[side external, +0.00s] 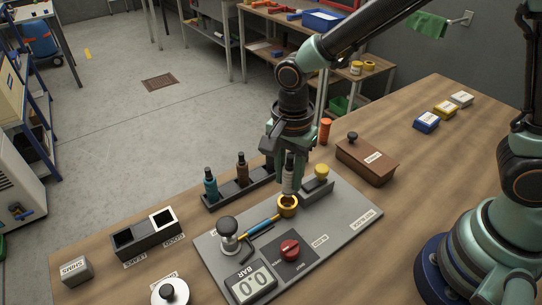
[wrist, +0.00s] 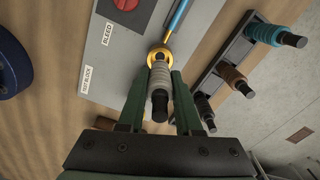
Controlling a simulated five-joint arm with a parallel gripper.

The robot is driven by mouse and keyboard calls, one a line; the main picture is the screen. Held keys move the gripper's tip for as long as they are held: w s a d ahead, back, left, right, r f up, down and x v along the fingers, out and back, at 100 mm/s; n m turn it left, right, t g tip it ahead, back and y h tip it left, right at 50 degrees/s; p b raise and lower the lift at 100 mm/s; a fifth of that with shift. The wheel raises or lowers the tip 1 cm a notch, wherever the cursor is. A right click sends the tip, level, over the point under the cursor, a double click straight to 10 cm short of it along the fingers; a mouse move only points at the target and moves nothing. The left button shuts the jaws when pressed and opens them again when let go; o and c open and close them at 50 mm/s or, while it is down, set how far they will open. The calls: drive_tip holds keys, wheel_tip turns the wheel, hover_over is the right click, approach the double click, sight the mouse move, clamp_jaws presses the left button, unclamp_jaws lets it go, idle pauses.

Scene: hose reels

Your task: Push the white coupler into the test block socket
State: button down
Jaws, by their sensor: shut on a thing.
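The white coupler (side external: 289,181), a ribbed pale body with a dark end, stands upright between the fingers of my gripper (side external: 290,170). It also shows in the wrist view (wrist: 159,82), where my gripper (wrist: 158,100) has a green finger on each side of it. My gripper is shut on it. The test block socket (side external: 288,206) is a brass ring on the grey panel, directly below the coupler; its gold rim shows past the coupler in the wrist view (wrist: 160,52). The coupler's lower end is at the ring's mouth; I cannot tell whether it is inside.
A dark rack (side external: 246,188) behind the panel holds a teal coupler (side external: 210,186) and a brown coupler (side external: 242,168). The panel carries a BAR gauge (side external: 251,284), a red knob (side external: 290,250), a black-knobbed pump (side external: 229,235) and a yellow-topped post (side external: 321,173). A brown box (side external: 367,160) stands right.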

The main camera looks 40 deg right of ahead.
sight(290, 156)
drive_tip(key=shift+f, duration=2.25)
drive_tip(key=c, duration=0.6)
unclamp_jaws()
drive_tip(key=shift+f, duration=0.1)
wheel_tip(290, 156, up, 12)
drive_tip(key=shift+r, duration=0.1)
drive_tip(key=s+d+r+n+t, duration=0.2)
drive_tip(key=d+r+n, duration=0.2)
drive_tip(key=d+n, duration=0.3)
drive_tip(key=s+d+r+n+t, duration=0.2)
drive_tip(key=d+n, duration=0.4)
drive_tip(key=d, duration=0.3)
drive_tip(key=shift+s+d+r+n+t, duration=0.25)
drive_tip(key=shift+d+r+n+t, duration=0.15)
drive_tip(key=shift+r+t, duration=0.5)
